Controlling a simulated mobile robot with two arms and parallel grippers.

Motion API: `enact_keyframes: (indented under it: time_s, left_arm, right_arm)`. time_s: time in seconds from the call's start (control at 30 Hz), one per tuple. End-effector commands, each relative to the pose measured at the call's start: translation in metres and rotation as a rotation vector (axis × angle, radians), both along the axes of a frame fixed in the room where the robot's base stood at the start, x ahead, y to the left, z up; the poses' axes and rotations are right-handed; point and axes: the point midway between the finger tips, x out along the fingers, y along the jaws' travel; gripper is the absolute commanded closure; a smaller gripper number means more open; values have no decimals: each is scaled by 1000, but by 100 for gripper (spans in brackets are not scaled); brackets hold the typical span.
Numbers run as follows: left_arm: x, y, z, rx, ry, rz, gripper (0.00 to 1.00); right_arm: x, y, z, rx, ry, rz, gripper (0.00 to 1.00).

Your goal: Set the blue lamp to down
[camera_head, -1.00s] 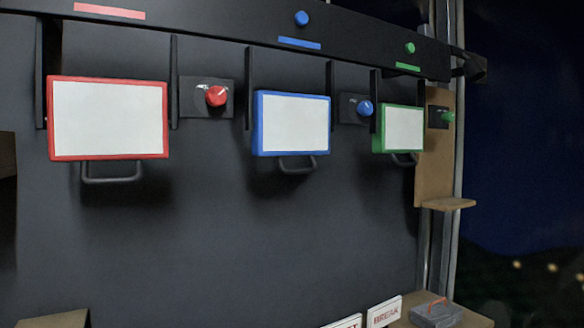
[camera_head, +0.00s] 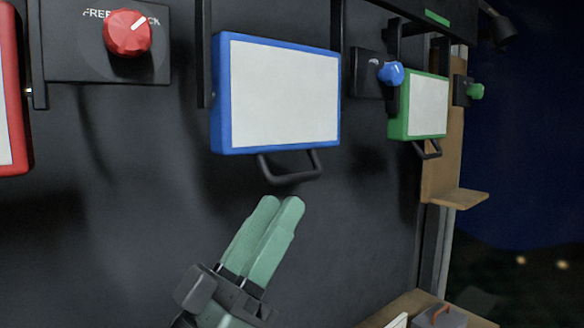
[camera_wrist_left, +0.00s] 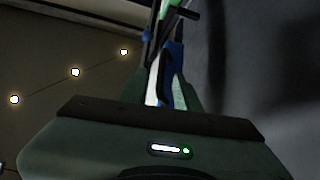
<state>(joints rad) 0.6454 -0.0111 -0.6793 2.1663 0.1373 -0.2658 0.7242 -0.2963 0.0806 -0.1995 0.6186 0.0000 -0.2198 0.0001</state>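The blue lamp (camera_head: 277,95) hangs on the dark wall, a white panel in a blue frame. Its dark handle (camera_head: 292,166) sticks out below the bottom edge. My left gripper (camera_head: 281,203) has pale green fingers pointing up, with tips just below the handle in the picture and no clear contact. In the left wrist view, the fingers stand apart with blue and white of the lamp (camera_wrist_left: 172,75) showing between them; nothing is held. The blue knob (camera_head: 391,74) sits right of the lamp; its setting is too small to read. My right gripper is not in view.
The red lamp (camera_head: 10,110) is cut off at the left, with a red knob (camera_head: 128,33) beside it. The green lamp (camera_head: 421,106) and green knob (camera_head: 475,91) are at the right. A brown shelf (camera_head: 462,197) juts out there. The wall below the blue lamp is clear.

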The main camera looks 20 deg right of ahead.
Motion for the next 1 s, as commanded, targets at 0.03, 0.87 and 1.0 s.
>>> enact_keyframes:
  time_s: [0.03,0.87,1.0]
  left_arm:
    - [3,-6,12,0,0,-1,68]
    - [23,-36,41,1,1,2,100]
    - [23,-36,41,1,1,2,100]
  right_arm:
    - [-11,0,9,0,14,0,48]
    - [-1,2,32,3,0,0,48]
    - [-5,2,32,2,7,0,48]
